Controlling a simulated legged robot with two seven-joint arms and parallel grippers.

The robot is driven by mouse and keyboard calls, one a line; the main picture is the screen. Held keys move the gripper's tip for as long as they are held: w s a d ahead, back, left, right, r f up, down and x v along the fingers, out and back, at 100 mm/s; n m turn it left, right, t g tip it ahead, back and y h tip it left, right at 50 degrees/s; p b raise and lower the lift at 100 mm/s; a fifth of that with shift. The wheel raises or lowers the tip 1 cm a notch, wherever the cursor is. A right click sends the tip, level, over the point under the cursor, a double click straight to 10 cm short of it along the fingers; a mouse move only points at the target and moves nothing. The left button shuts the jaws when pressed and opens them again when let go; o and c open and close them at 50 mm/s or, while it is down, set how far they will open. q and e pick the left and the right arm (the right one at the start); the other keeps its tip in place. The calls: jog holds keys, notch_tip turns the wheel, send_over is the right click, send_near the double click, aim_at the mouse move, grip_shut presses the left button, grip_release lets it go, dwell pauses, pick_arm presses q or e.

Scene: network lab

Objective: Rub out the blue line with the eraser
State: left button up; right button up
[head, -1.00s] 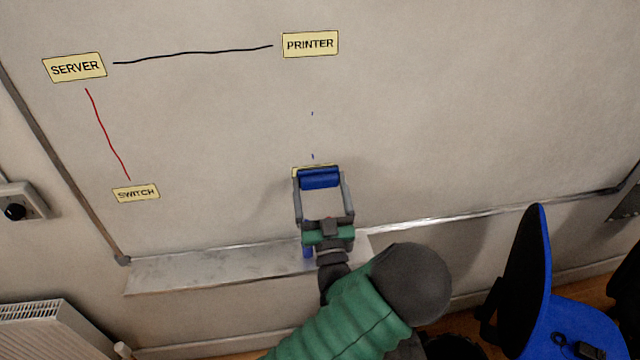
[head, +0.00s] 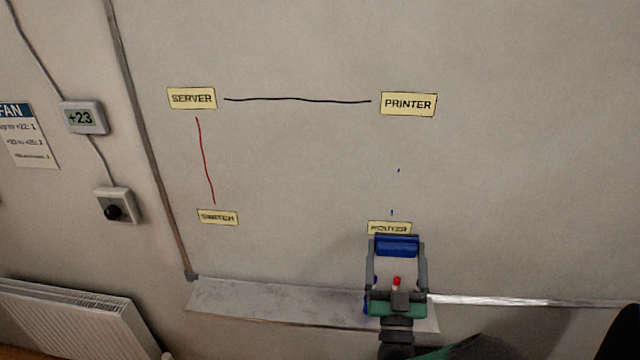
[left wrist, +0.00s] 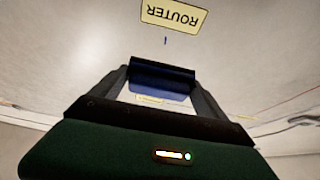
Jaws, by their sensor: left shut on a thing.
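The blue line survives as two small blue marks on the whiteboard, an upper one (head: 398,171) and a lower one (head: 391,212), between the PRINTER label (head: 408,104) and the ROUTER label (head: 389,228). My left gripper (head: 397,248) is shut on the blue eraser (head: 397,244), held just below the ROUTER label in the head view. The eraser also shows between the fingers in the left wrist view (left wrist: 162,80), with the ROUTER label (left wrist: 175,15) beyond it. I cannot tell whether the eraser touches the board. My right gripper is not in view.
A black line (head: 297,99) joins SERVER (head: 192,98) and PRINTER. A red line (head: 206,160) runs from SERVER to SWITCH (head: 217,217). The board's tray (head: 270,303) lies below, with a red-tipped marker (head: 396,283) seen behind my gripper. A radiator (head: 80,318) stands at lower left.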

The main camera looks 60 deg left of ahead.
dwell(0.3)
pick_arm(q)
jog(key=b, duration=0.1)
send_near(393, 212)
jog(key=shift+r+x, duration=0.2)
jog(key=shift+x, duration=1)
jog(key=shift+r+x, duration=0.15)
jog(key=shift+x, duration=1)
jog(key=shift+w+a+b, duration=0.3)
jog(key=shift+w+a, duration=0.1)
jog(key=shift+a, duration=0.2)
jog(key=shift+s+r+p, duration=0.1)
jog(key=shift+r+p, duration=1.35)
jog(key=shift+r, duration=0.75)
jog(key=shift+r+p, duration=2.6)
jog(key=shift+r, duration=1.4)
notch_tip(393, 212, down, 8)
jog(key=b, duration=0.8)
jog(key=shift+f, duration=0.15)
notch_tip(393, 212, down, 4)
jog(key=b, duration=0.4)
jog(key=shift+f, duration=0.1)
